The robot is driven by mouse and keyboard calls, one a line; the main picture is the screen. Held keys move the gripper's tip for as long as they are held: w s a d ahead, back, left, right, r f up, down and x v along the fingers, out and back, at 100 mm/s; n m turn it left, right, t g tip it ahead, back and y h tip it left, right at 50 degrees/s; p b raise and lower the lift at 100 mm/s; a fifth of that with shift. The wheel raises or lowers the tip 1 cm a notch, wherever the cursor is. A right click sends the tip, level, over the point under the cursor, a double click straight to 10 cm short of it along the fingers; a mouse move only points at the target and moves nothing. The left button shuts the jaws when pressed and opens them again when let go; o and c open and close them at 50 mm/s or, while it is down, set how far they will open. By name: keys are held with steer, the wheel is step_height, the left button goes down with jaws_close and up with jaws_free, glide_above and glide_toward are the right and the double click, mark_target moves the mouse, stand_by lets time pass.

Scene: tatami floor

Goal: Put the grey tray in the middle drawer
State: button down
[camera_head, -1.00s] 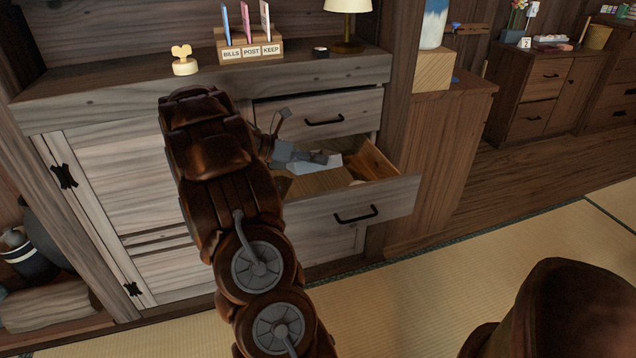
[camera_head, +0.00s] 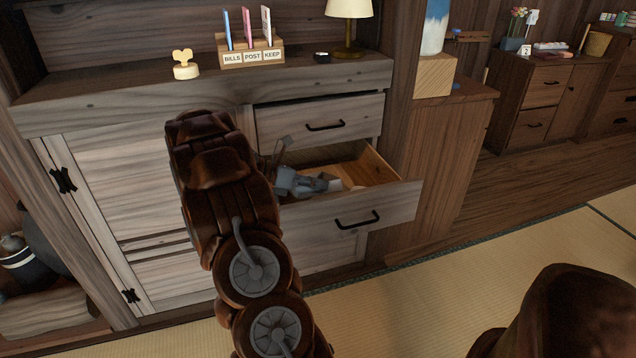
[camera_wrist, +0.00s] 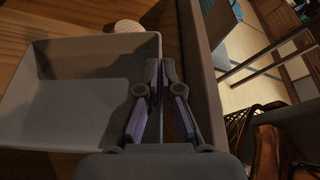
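The grey tray (camera_wrist: 75,95) fills the left of the wrist view, shallow and empty, over a brown wooden surface. My gripper (camera_wrist: 160,66) is at its right wall, with one finger on each side and little gap between them. In the head view my gripper (camera_head: 318,183) is down inside the open middle drawer (camera_head: 352,213), behind its front panel. The tray cannot be told apart from the gripper there, and my arm hides the drawer's left part. Whether the tray rests on the drawer's bottom is not clear.
A pale round thing (camera_wrist: 126,27) lies beyond the tray. The top drawer (camera_head: 325,122) is just above and slightly ajar. A letter holder (camera_head: 252,55), a lamp (camera_head: 347,15) and a yellow ornament (camera_head: 185,64) stand on the cabinet top. The tatami (camera_head: 480,270) in front is clear.

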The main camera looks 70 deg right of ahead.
steer(key=shift+f, duration=0.35)
steer(key=c, duration=1.3)
jaws_free()
steer(key=shift+r, duration=0.1)
